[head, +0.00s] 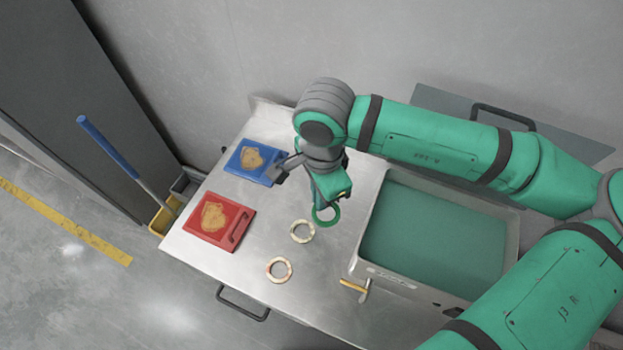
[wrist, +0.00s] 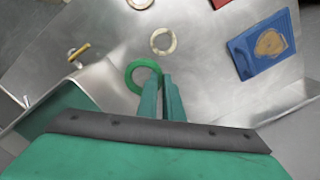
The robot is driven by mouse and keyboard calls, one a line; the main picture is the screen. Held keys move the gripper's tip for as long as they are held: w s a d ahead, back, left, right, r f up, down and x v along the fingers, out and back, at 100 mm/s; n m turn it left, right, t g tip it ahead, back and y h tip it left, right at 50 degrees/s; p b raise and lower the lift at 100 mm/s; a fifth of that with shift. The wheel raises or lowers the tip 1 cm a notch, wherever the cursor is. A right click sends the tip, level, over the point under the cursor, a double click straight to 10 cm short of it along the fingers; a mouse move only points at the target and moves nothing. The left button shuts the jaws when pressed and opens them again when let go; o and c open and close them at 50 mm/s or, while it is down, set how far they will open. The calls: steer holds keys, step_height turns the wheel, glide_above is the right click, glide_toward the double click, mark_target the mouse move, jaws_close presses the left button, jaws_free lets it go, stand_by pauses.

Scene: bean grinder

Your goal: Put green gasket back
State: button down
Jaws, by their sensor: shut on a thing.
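The green gasket (head: 327,222) is a ring seen beneath my gripper (head: 325,205) in the head view, above the steel table beside the sink-like bin. In the wrist view the green gasket (wrist: 131,72) sits at the tips of my gripper (wrist: 163,82), whose two green fingers are close together. My gripper is shut on the ring's edge. Whether the gasket touches the table cannot be told. A pale ring (head: 303,231) lies left of the gasket, and another pale ring with reddish marks (head: 279,270) lies nearer the front edge.
A blue tray (head: 240,172) and a red tray (head: 238,204), each with a tan emblem, lie at the table's left. The table's front middle is clear.

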steer(key=w+f, duration=0.2)
steer(key=w, duration=0.1)
steer(key=w+a+f, duration=0.1)
steer(key=w+f, duration=0.2)
steer(key=w, duration=0.1)
steer(key=w+a+f, duration=0.1)
steer(key=w+f, duration=0.2)
steer(key=shift+w+a, duration=0.1)
steer(key=shift+w, duration=0.2)
steer(key=shift+w+f, duration=0.15)
steer(key=shift+f, duration=0.05)
steer(key=shift+a+f, duration=0.1)
steer(key=shift+f, duration=1.65)
steer(key=shift+w+f, duration=0.1)
steer(key=shift+f, duration=0.05)
steer(key=c, duration=1.9)
jaws_free()
step_height(320, 180, up, 12)
steer(key=shift+r, duration=0.2)
